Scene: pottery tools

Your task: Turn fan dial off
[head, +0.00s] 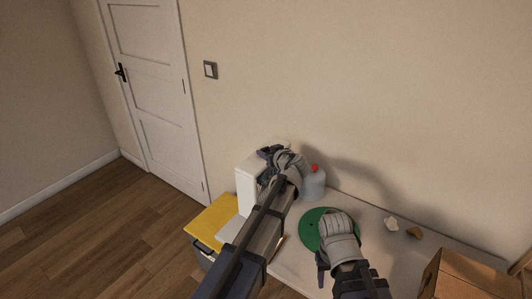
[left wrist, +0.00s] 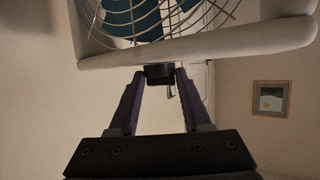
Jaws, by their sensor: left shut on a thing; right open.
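The fan is a white box-shaped unit (head: 246,188) standing at the left end of the table, mostly behind my left arm in the head view. In the left wrist view its white frame (left wrist: 200,46) and wire grille (left wrist: 150,15) fill the top. A small black dial (left wrist: 158,70) sits at the frame's edge. My left gripper (left wrist: 157,76) is shut on the dial, one finger at each side. In the head view, the left gripper (head: 268,158) is at the fan, its fingertips hard to make out. My right gripper (head: 322,268) is open over the table, partly hidden by its own wrist.
A green disc (head: 312,222) lies under my right arm. A bottle with a red cap (head: 314,180) stands beside the fan. Small pieces (head: 391,224) lie at the right, near a cardboard box (head: 462,276). A yellow-topped container (head: 212,222) stands left of the table (head: 290,262).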

